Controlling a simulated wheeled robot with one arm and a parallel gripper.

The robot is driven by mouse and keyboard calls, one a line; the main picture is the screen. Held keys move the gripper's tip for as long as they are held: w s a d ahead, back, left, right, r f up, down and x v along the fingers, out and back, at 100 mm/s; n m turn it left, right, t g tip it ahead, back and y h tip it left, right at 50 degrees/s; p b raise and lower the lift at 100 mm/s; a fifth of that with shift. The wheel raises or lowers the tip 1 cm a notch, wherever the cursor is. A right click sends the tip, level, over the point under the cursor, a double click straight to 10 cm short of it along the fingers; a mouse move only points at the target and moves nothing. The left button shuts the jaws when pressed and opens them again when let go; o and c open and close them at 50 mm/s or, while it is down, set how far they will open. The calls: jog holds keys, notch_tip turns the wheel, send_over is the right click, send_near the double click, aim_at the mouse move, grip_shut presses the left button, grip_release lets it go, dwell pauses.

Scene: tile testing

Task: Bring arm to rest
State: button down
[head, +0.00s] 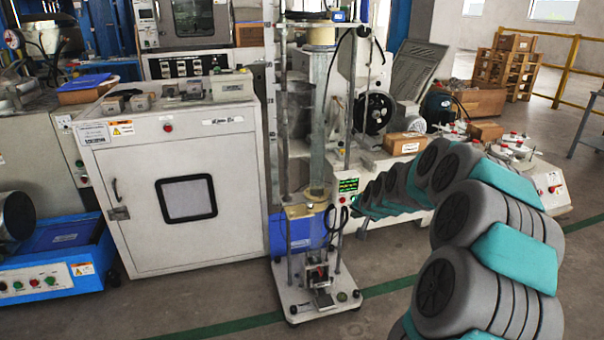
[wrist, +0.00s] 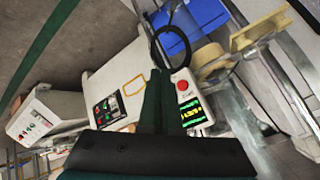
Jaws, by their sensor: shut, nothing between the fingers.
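My arm (head: 480,230), grey with teal pads, rises from the lower right in the head view and curves back to the left. Its far end reaches towards the tall test stand (head: 318,120). My gripper (wrist: 157,75) shows in the wrist view as dark green fingers, closed together and empty. Its tips lie in the picture just below a black ring (wrist: 160,58) on the stand. In the head view the gripper is small and hard to make out.
A control box with a green display (head: 348,186) is close to the arm's end. It also shows in the wrist view (wrist: 190,110). A white cabinet (head: 240,190) stands left of the stand. Bare floor (head: 220,300) lies in front.

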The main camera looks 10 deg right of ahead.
jog(key=s+a+r+n+g+y+p, duration=0.1)
jog(key=s+a+r+n+g, duration=0.15)
jog(key=s+a, duration=0.7)
jog(key=s+a+r+n+g+y+p, duration=0.1)
jog(key=s+a+r+n+g, duration=0.2)
jog(key=s+a, duration=0.65)
jog(key=s+a+r+n+g, duration=0.1)
jog(key=s+g, duration=0.1)
jog(key=s, duration=1.3)
jog(key=s+r+n+g+h+p, duration=0.1)
jog(key=s+g, duration=0.2)
jog(key=s, duration=1.2)
jog(key=shift+s+a+r+n, duration=0.35)
jog(key=shift+s+r, duration=0.05)
